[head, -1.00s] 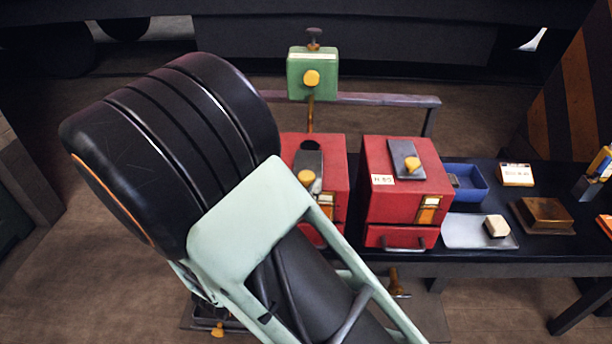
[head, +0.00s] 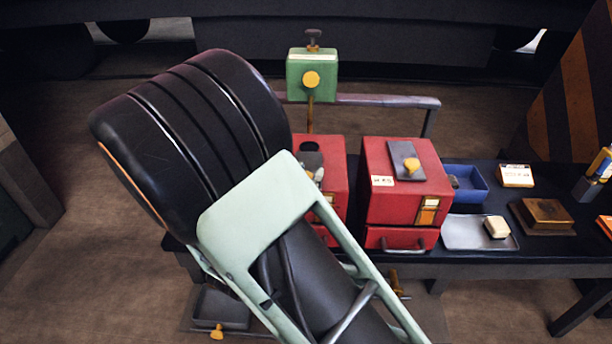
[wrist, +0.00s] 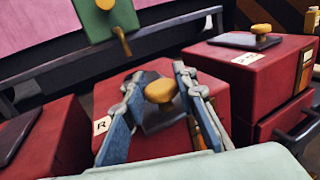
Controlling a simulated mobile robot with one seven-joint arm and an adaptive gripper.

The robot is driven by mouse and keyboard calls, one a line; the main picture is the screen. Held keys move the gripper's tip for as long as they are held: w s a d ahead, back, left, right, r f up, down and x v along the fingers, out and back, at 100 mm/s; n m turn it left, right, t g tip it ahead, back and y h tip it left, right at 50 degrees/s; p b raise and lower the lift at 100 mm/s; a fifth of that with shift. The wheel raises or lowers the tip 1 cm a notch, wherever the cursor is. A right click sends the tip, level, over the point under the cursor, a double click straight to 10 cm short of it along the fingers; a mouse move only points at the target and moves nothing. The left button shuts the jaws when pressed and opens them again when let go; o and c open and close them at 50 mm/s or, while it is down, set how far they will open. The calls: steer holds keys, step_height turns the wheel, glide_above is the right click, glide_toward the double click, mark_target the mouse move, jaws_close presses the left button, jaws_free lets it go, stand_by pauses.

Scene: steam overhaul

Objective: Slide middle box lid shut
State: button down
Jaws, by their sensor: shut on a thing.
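The middle box (head: 335,168) is red and stands on the dark bench, partly hidden by my arm in the head view. It also shows in the wrist view (wrist: 150,143). Its grey lid (head: 312,161) lies on top, with a dark opening (head: 309,147) at its far end. The lid's yellow knob (wrist: 160,90) sits between my fingers in the wrist view and is hidden in the head view. My gripper (wrist: 159,77) is shut on this knob, its blue-padded fingers on either side.
The right red box (head: 405,200) has a grey lid with a yellow knob and stands close to the middle box. A left red box (wrist: 45,140) is beside it. A green block (head: 312,75) on a post and a rail (head: 385,100) stand behind.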

mark_target(307, 167)
steer(key=w, duration=0.6)
steer(key=shift+w+d, duration=0.1)
steer(key=shift+w+r, duration=0.1)
steer(key=shift+w, duration=0.2)
steer(key=c, duration=1.6)
jaws_free()
steer(key=shift+w, duration=0.1)
steer(key=v, duration=1.2)
